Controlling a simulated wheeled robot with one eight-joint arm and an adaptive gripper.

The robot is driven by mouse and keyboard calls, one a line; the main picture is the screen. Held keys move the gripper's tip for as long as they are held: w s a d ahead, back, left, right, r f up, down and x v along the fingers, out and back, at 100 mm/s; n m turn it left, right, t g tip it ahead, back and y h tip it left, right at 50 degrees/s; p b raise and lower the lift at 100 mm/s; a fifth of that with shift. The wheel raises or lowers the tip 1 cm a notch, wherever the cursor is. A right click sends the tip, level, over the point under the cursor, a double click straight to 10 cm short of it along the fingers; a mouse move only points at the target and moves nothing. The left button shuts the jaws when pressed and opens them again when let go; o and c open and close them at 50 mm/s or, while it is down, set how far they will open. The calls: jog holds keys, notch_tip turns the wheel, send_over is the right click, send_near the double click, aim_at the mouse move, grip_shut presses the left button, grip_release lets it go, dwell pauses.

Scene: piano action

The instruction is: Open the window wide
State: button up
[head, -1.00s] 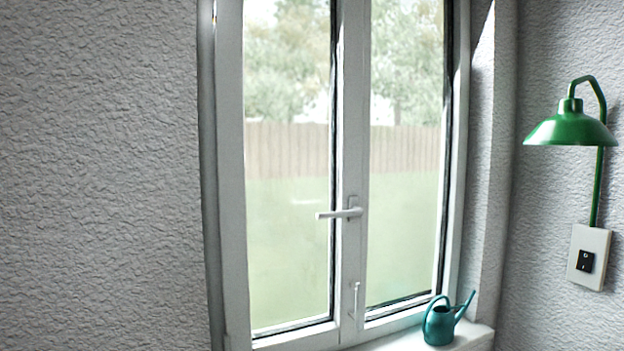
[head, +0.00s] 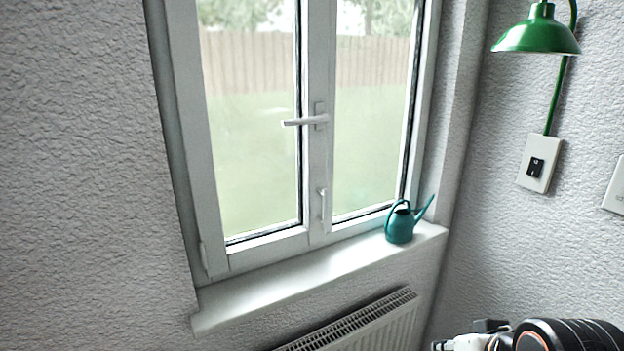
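The white-framed window (head: 312,190) stands in the wall left of centre in the head view, and both sashes look shut against the frame. Its lever handle (head: 304,121) lies level on the middle post and points left. A smaller upright white handle or catch (head: 324,210) sits lower on the same post. Part of my arm shows at the bottom right corner. What looks like my gripper (head: 468,342) is cut off by the lower edge there, well below and right of the window handle, touching nothing that I can see. Its fingers cannot be made out.
A teal watering can (head: 400,224) stands at the right end of the white sill (head: 290,280). A radiator (head: 385,325) is below the sill. A green wall lamp (head: 538,36) and a switch plate (head: 533,180) are on the right wall. Left of the window is bare wall.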

jog(key=w+a+r+m+y, duration=0.2)
jog(key=w+a+m+y, duration=0.3)
jog(key=w, duration=0.4)
jog(key=m+t+y, duration=0.3)
jog(key=m+y, duration=0.2)
jog(key=m, duration=0.9)
send_near(324, 222)
jog(key=s+d+r, duration=0.2)
jog(key=s, duration=0.7)
jog(key=w+f+m+t+y+p, duration=0.1)
jog(key=w+m+t+y, duration=0.15)
jog(key=w+m, duration=0.45)
jog(key=b+x, duration=0.2)
jog(key=x, duration=1.1)
jog(key=shift+w+d+f, duration=0.15)
jog(key=shift+f, duration=0.05)
jog(key=shift+c, duration=0.6)
grip_shut()
